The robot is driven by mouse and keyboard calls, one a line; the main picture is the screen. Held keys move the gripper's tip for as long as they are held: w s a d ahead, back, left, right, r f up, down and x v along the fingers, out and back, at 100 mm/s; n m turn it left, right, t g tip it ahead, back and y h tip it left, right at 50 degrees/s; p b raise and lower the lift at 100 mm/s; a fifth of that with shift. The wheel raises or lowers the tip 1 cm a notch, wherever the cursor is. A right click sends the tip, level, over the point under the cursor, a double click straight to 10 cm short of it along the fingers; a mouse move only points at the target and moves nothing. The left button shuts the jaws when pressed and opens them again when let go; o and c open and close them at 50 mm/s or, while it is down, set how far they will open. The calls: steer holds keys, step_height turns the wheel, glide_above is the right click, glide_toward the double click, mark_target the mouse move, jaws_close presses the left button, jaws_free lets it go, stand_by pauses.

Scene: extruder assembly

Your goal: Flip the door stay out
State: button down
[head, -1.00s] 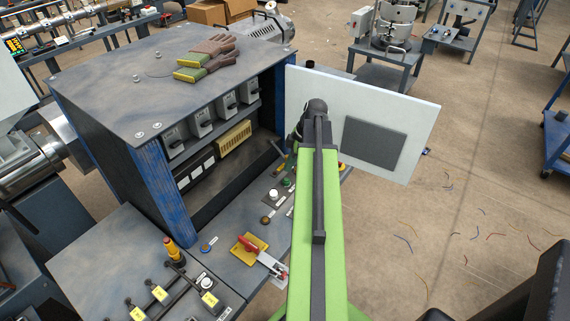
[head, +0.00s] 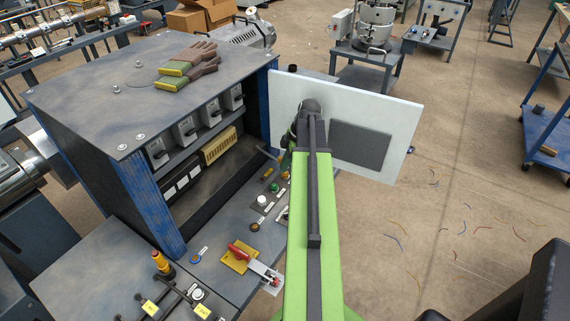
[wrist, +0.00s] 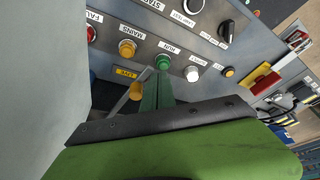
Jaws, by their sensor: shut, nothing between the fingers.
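The open white cabinet door (head: 402,115), with a grey square panel, stands out to the right of the cabinet. Its pale face (wrist: 45,70) fills the left of the wrist view. A thin grey rod with an orange grip, seemingly the door stay (wrist: 136,91), shows between the door and my gripper. In the head view, the stay (head: 267,154) shows as a small slanted bar at the cabinet opening. My gripper (wrist: 159,80) is shut and empty, its green fingers just right of the orange grip. I cannot tell if they touch. My arm hides much of this area in the head view.
The control panel (wrist: 175,45) with buttons, lamps and a black knob lies beyond my fingers. A red-handled switch (head: 240,252) sits on the lower desk. Gloves (head: 188,67) lie on the cabinet top. The floor right of the door is open, with scattered wire bits.

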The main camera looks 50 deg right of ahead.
steer(key=shift+r, duration=0.1)
steer(key=p+v, duration=0.7)
steer(key=shift+r, duration=0.15)
stand_by(0.3)
steer(key=shift+s, duration=0.1)
